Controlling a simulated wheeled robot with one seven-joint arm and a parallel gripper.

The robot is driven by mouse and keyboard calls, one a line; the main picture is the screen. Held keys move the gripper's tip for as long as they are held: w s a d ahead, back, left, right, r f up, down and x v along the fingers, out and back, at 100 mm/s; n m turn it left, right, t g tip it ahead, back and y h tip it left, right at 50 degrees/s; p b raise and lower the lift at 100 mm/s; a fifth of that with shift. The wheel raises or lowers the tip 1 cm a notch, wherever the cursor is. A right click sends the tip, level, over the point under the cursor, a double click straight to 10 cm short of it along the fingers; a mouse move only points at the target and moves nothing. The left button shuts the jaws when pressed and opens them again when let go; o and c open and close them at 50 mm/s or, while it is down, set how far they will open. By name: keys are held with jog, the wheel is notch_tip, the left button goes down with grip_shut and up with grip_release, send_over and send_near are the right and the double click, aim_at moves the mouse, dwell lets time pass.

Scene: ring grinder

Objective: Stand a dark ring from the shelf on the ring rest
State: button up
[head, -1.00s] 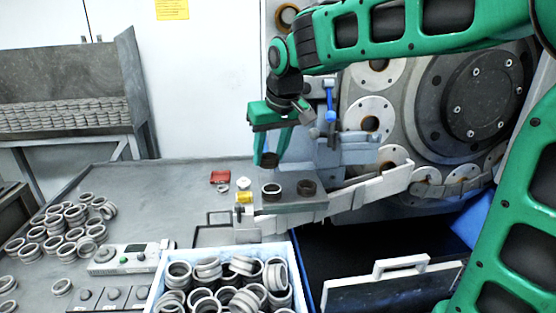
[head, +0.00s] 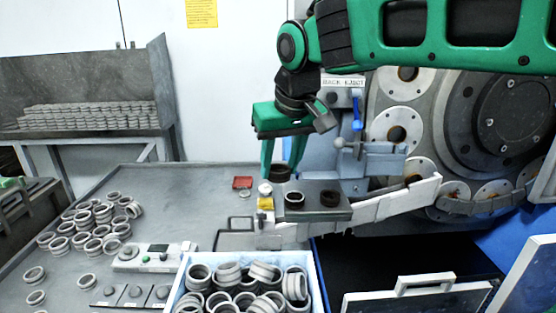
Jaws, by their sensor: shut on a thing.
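My gripper (head: 279,170) points down with its green fingers shut on a dark ring (head: 281,175). The held ring looks roughly level, behind and slightly left of the grey shelf (head: 340,213); its exact height and any contact are hard to tell. Two more rings stand on the shelf: a left ring (head: 294,199) with a bright rim and a darker right ring (head: 330,198). I cannot make out the ring rest for certain; a blue-grey fixture (head: 383,162) sits right of my gripper, in front of the large grinder.
A white box of grey rings (head: 243,286) stands in front. Loose rings (head: 90,222) and a control box (head: 153,257) are on the grey table at left. An open drawer (head: 418,296) is at lower right.

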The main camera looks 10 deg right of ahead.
jog(key=s+a, duration=0.1)
jog(key=s, duration=0.8)
jog(key=shift+a, duration=0.4)
jog(key=shift+w, duration=0.1)
